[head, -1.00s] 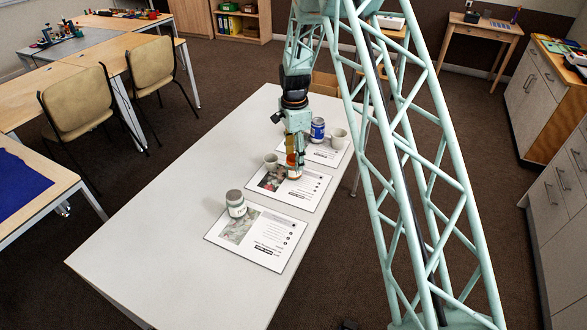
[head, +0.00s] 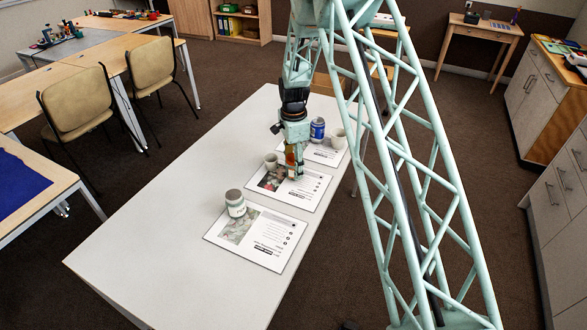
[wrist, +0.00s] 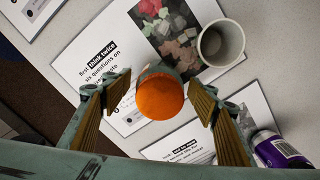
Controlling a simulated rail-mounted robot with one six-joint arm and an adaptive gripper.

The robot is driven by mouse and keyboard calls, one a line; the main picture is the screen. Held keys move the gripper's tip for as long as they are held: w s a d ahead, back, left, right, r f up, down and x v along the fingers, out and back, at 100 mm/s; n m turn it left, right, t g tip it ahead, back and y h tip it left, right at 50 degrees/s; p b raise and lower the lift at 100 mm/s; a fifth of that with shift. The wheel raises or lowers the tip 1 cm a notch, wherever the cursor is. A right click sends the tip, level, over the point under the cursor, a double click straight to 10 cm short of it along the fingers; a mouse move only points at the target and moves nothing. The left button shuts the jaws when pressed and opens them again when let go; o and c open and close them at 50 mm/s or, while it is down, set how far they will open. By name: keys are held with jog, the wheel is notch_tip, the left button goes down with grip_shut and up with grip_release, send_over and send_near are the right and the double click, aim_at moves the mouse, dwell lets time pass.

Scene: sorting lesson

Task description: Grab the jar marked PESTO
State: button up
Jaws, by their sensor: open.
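A jar with an orange lid (wrist: 160,94) stands between the two fingers of my gripper (wrist: 162,101) in the wrist view, with gaps on both sides. In the head view my gripper (head: 293,166) points down over the middle printed sheet and mostly hides this jar. My gripper is open. A jar with a grey lid (head: 235,203) stands on the near sheet, its label too small to read. I cannot read PESTO on any jar.
A pale mug (wrist: 221,44) is close to the orange-lidded jar; in the head view it (head: 271,161) stands left of my gripper. The near left of the white table (head: 160,235) is clear.

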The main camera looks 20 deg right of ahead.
jog(key=shift+f, duration=0.5)
jog(key=shift+c, duration=0.5)
jog(key=c, duration=0.9)
jog(key=shift+r, duration=0.1)
jog(key=shift+r+p, duration=0.35)
jog(key=shift+r, duration=1.3)
jog(key=s, duration=0.5)
jog(key=s+r, duration=0.1)
jog(key=s, duration=0.4)
jog(key=s+p, duration=0.1)
jog(key=s, duration=0.5)
jog(key=shift+a+r, duration=0.25)
jog(key=shift+a, duration=0.1)
